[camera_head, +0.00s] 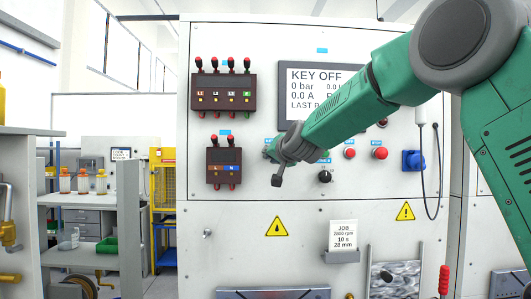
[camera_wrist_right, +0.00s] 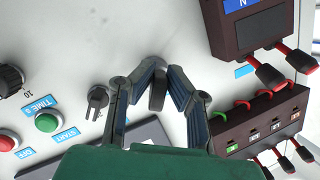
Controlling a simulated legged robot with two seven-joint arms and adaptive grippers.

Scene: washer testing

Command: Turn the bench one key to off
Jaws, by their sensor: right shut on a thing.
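My right gripper (camera_head: 273,160) reaches in from the right to the white bench panel (camera_head: 265,125), beside the lower terminal box. In the right wrist view its fingers (camera_wrist_right: 162,75) close around a dark, narrow piece that looks like the key (camera_wrist_right: 157,97). The key's exact angle is hard to tell, and the gripper covers it in the head view. The bench screen (camera_head: 310,88) reads KEY OFF, 0 bar and 0.0 A; my arm hides part of it. My left gripper is not in view.
Two dark terminal boxes (camera_head: 223,93) (camera_head: 223,165) with red-tipped levers are close left of the gripper. A black switch (camera_wrist_right: 97,100) and a green start button (camera_wrist_right: 46,122) are nearby. Red buttons (camera_head: 380,153) and a blue socket (camera_head: 413,160) sit further right.

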